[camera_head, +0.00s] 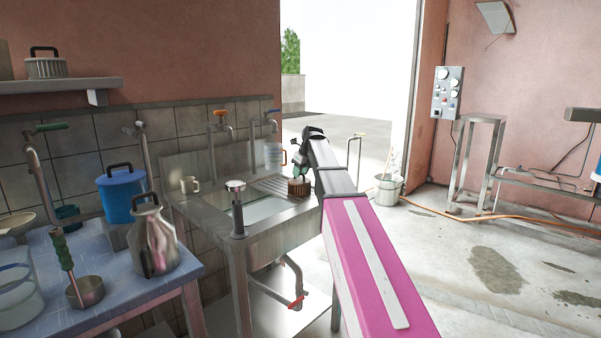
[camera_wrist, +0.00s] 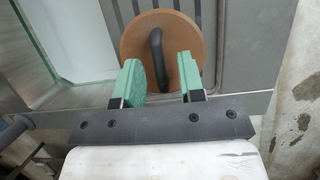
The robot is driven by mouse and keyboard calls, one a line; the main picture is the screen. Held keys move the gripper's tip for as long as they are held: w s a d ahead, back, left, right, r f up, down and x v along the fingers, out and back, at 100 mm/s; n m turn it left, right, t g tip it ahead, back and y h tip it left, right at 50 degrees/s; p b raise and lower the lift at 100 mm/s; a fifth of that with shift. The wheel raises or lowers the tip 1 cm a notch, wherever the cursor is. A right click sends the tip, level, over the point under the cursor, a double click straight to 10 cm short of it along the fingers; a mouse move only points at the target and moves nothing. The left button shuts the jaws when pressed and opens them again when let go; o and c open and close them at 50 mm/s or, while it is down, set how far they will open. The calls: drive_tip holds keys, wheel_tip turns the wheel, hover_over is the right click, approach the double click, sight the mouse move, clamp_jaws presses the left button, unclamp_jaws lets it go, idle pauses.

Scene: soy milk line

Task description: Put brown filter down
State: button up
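The brown filter (camera_wrist: 185,28) is a round brown disc with a black bar handle (camera_wrist: 156,50) across its top. In the head view the brown filter (camera_head: 299,188) sits on the ribbed drainboard at the right side of the metal sink (camera_head: 225,200). My gripper (camera_wrist: 160,74) is open, its two green fingers spread on either side of the handle's near end. Gaps show between the fingers and the handle. In the head view my gripper (camera_head: 301,168) is just above the filter, partly hidden by my arm.
The sink basin (camera_wrist: 75,40) lies left of the filter, and the counter edge is close on the right. A blue-tiled table (camera_head: 95,265) with a blue pot (camera_head: 121,195) and a metal jug (camera_head: 152,240) is at left.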

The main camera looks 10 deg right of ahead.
drive_tip(key=shift+r, duration=0.1)
drive_tip(key=v, duration=1.2)
drive_tip(key=shift+w+r, duration=0.1)
